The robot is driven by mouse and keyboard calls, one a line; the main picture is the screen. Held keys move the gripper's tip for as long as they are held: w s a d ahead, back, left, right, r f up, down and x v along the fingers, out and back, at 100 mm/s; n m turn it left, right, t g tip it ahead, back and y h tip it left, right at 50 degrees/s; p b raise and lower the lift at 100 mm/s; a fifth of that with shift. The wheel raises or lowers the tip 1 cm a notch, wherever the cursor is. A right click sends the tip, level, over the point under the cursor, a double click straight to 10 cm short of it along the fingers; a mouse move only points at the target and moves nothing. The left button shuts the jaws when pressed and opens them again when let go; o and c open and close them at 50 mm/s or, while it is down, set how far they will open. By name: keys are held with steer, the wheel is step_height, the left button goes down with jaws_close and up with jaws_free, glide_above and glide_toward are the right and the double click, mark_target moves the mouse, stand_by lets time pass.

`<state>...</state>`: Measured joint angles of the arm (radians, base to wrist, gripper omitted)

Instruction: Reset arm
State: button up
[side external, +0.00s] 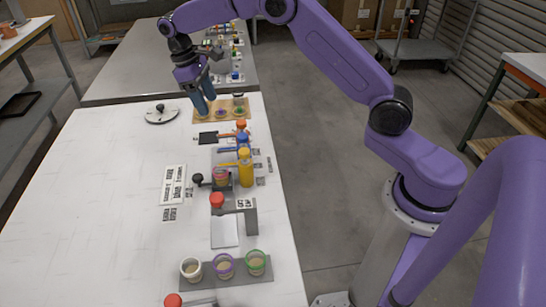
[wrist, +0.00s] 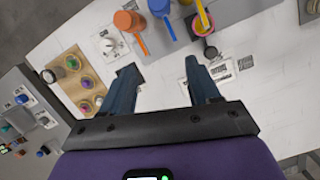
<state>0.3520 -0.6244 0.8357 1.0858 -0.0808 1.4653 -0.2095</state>
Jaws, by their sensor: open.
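My purple arm reaches over the white table (side external: 110,215) from the right in the side view. My gripper (side external: 205,103) hangs near the left end of a wooden board (side external: 203,118) at the table's far end. Its two blue fingers point down, and it also shows in the wrist view (wrist: 160,85). There the fingers are spread apart with bare white tabletop between them. Nothing is held. In the wrist view the wooden board (wrist: 67,91) with several small cups lies left of the fingers.
A round white dish (side external: 160,116) lies left of the board. Orange, blue and yellow bottles (side external: 245,167) stand along the table's right side. Nearer are a grey stand (side external: 250,217) and a grey tray (side external: 208,276) with three cups. The table's left side is mostly clear.

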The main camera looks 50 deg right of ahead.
steer(key=s+a+r+n+t, duration=0.1)
steer(key=s+a+r+n, duration=0.15)
steer(key=s, duration=0.75)
steer(key=s+a+r+n+t, duration=0.1)
steer(key=s+a+r, duration=0.25)
steer(key=s, duration=0.55)
steer(key=s+d+f+n+y, duration=0.1)
steer(key=s+d, duration=0.2)
steer(key=s, duration=0.7)
steer(key=s+d+f+n+y, duration=0.1)
steer(key=s+d+n, duration=0.1)
steer(key=s, duration=0.8)
steer(key=shift+s+d+f+t, duration=0.3)
steer(key=shift+s+d, duration=0.1)
steer(key=shift+d, duration=0.4)
